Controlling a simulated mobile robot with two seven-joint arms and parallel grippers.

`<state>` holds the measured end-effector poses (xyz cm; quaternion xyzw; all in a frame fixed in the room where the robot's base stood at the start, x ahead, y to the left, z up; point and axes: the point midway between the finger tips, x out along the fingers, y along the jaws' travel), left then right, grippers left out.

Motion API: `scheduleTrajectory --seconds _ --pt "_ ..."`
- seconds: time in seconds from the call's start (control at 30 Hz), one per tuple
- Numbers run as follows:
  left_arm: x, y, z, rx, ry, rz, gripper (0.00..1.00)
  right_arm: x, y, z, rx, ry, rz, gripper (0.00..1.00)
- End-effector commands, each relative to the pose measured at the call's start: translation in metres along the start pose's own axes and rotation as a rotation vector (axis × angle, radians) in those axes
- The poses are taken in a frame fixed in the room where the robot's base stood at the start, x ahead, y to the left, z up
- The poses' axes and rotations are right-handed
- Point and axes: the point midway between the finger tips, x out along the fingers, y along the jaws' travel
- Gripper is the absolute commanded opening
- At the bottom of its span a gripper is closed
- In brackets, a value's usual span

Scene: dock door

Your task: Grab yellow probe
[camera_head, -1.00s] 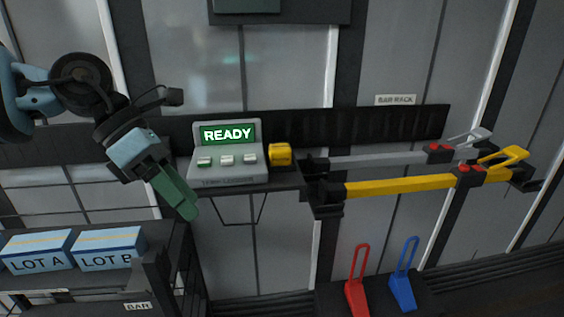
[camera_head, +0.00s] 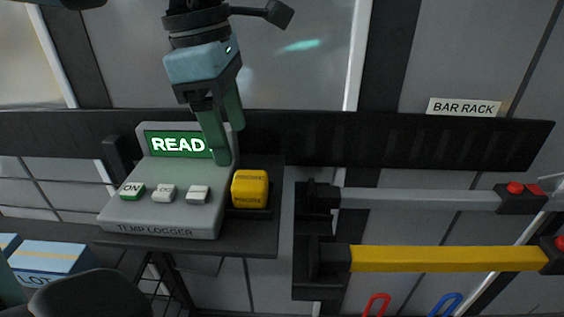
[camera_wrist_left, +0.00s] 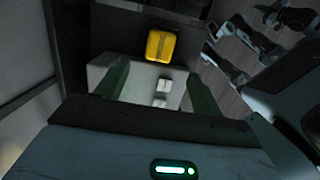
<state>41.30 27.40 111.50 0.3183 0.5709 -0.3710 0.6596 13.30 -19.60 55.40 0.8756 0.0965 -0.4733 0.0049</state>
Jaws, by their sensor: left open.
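The yellow probe (camera_head: 250,189) is a small rounded block. It sits in a dark holder at the right side of the grey temp logger (camera_head: 160,212), on a dark shelf. In the left wrist view the yellow probe (camera_wrist_left: 160,44) lies ahead of the fingertips, past the end of the logger. My left gripper (camera_head: 226,143) points down over the logger's right part, with green fingers apart and empty. It covers the end of the screen's word. In the left wrist view the left gripper (camera_wrist_left: 150,80) shows its two fingers either side of the logger's buttons. My right gripper is not in view.
A grey bar (camera_head: 420,199) and a yellow bar (camera_head: 450,259) rest in brackets right of the probe. Red (camera_head: 376,304) and blue (camera_head: 446,305) handles show below. A blue lot box (camera_head: 48,262) is at lower left. The space above the probe is clear.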

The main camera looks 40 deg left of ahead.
Motion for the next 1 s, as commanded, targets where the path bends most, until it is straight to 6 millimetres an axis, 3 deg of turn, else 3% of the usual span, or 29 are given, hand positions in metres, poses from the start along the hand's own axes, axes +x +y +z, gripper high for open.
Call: scheduleTrajectory --seconds 0.27,0.53,0.73,1.0 --pt "0.000 0.000 0.000 0.000 -0.001 -0.001 0.67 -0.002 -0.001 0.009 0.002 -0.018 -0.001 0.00" --pt "0.023 0.000 0.000 -0.001 0.002 -0.003 0.67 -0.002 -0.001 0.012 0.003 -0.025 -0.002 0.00" --pt "0.028 0.000 0.001 -0.001 -0.001 -0.001 0.67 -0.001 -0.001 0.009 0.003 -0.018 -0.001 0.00" --pt "0.063 0.000 0.006 0.000 0.001 -0.004 0.67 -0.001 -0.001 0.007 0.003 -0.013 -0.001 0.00"
